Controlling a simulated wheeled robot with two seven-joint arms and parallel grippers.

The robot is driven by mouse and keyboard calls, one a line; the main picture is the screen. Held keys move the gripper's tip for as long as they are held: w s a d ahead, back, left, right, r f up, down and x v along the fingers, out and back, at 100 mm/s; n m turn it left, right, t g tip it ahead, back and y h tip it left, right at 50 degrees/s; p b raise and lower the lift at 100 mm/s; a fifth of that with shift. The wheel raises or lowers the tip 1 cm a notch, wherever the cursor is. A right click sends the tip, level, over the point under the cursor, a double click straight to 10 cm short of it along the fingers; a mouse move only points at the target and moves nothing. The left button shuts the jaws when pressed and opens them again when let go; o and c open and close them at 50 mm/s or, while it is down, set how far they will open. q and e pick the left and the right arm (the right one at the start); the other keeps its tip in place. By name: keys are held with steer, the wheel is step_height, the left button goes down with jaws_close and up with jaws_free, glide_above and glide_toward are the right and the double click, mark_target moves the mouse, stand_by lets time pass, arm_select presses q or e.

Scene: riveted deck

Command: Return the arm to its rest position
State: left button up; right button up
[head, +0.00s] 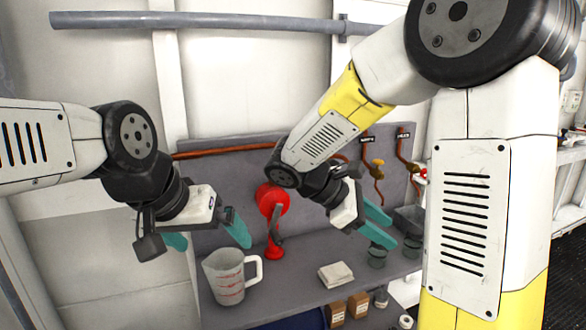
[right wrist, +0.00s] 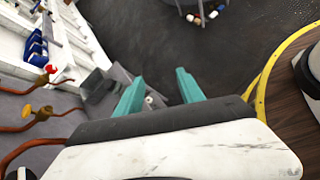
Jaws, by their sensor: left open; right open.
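My left gripper (head: 206,234) hangs at the left of the head view, its teal fingers apart and empty, above and left of a clear measuring jug (head: 226,279). My right gripper (head: 383,231) is above the right part of the grey bench (head: 312,256), right of a red funnel-like object (head: 272,204). Its teal fingers are apart with nothing between them. They also show spread in the right wrist view (right wrist: 160,92). My right arm covers part of the back panel and the right side of the bench.
A folded pale cloth (head: 336,274) lies on the bench. Dark green cups (head: 377,257) stand below the right gripper, beside a grey basin (head: 408,219). Copper pipes with a yellow valve (head: 378,163) and a red valve run along the panel. Small brown boxes (head: 358,305) sit below the bench top.

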steer(key=s+m+y, duration=0.8)
steer(key=s+a+r+m+t+y, duration=0.1)
steer(key=a+r+m+t+y, duration=0.3)
steer(key=m+t, duration=0.1)
steer(key=shift+s+a+m+t+y, duration=0.15)
steer(key=shift+s+m+t+y, duration=0.15)
steer(key=shift+m, duration=0.4)
